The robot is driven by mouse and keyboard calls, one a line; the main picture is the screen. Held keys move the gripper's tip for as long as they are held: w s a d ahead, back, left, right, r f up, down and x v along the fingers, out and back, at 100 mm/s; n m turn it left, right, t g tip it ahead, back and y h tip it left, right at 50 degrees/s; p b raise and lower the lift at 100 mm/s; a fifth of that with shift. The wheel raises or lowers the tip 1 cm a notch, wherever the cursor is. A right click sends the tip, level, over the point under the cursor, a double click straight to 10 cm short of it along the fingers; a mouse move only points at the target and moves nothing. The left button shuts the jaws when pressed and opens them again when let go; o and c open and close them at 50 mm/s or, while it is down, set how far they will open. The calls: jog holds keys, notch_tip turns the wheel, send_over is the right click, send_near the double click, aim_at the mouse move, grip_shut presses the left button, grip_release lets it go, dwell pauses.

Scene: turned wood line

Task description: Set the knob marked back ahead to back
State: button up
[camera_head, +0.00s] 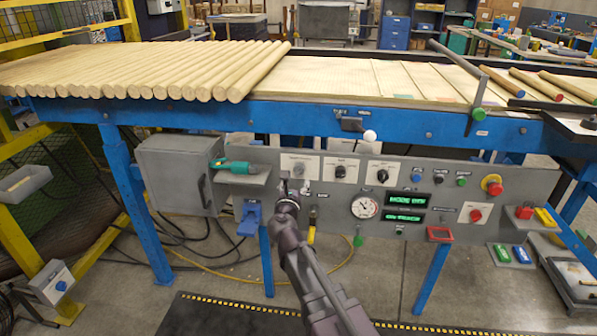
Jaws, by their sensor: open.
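A grey control panel (430,175) hangs under the blue conveyor frame. Three white plates with rotary knobs sit along its upper left part: a left plate (310,165), a middle knob (340,171) and a right knob (382,175). Their lettering is too small to read, so I cannot tell which one is marked back ahead or how it is set. My gripper (293,187) is open, in front of the lower part of the left plate. It partly covers that plate's knob, and I cannot tell whether it touches it.
A round gauge (364,207), green displays (405,199) and a red-and-yellow stop button (492,185) are further right. A teal tool (230,166) lies on a small shelf left of my gripper. A white ball-topped lever (369,136) projects above the panel. Wooden rods (180,75) lie on the conveyor.

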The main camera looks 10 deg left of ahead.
aim_at(298, 172)
jog(key=shift+w+a, duration=0.2)
jog(key=shift+w, duration=3.35)
jog(key=c, duration=1.2)
